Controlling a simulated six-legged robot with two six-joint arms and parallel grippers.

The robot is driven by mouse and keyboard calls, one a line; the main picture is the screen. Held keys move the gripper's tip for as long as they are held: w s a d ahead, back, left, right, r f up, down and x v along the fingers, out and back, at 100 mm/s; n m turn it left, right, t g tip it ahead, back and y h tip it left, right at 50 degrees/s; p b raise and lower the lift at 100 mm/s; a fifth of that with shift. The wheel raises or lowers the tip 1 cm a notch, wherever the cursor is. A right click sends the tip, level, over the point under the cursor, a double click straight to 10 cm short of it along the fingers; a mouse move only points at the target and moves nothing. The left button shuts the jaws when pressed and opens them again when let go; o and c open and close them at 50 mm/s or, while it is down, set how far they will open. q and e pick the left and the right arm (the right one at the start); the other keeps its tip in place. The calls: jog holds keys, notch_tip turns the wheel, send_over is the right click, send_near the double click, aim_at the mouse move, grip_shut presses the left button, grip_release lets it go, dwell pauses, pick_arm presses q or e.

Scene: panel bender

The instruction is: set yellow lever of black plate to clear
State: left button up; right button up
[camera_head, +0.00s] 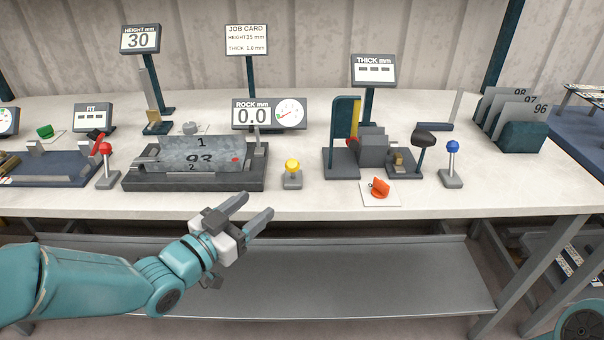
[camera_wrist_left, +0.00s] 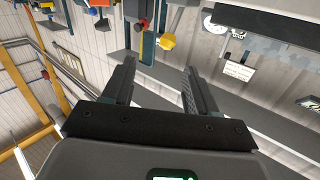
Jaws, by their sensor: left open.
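The yellow lever (camera_head: 292,167) has a round yellow knob on a small grey base, on the bench just right of the black plate (camera_head: 193,181). Its knob sits low, and I see no readable position label. The black plate carries a grey metal sheet (camera_head: 203,154) marked 1, 2 and 93. My left gripper (camera_head: 258,204) is open and empty, in front of the bench edge, to the left of and below the lever, apart from it. In the left wrist view, the open jaws (camera_wrist_left: 160,70) have a yellow knob (camera_wrist_left: 168,41) beyond them, seemingly this lever's. My right gripper is out of view.
A red-knobbed lever (camera_head: 105,150) stands left of the plate and a blue-knobbed one (camera_head: 452,148) far right. The ROCK display (camera_head: 268,114) reads 0.0.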

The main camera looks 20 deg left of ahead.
aim_at(288, 168)
pick_arm(q)
jog(key=x, duration=0.5)
jog(key=a+p+x, duration=0.1)
jog(key=x, duration=0.4)
jog(key=r+x, duration=0.1)
jog(key=x, duration=0.4)
jog(key=shift+w+a+r+p, duration=0.15)
jog(key=shift+w+p, duration=0.25)
jog(key=shift+w, duration=0.1)
grip_shut()
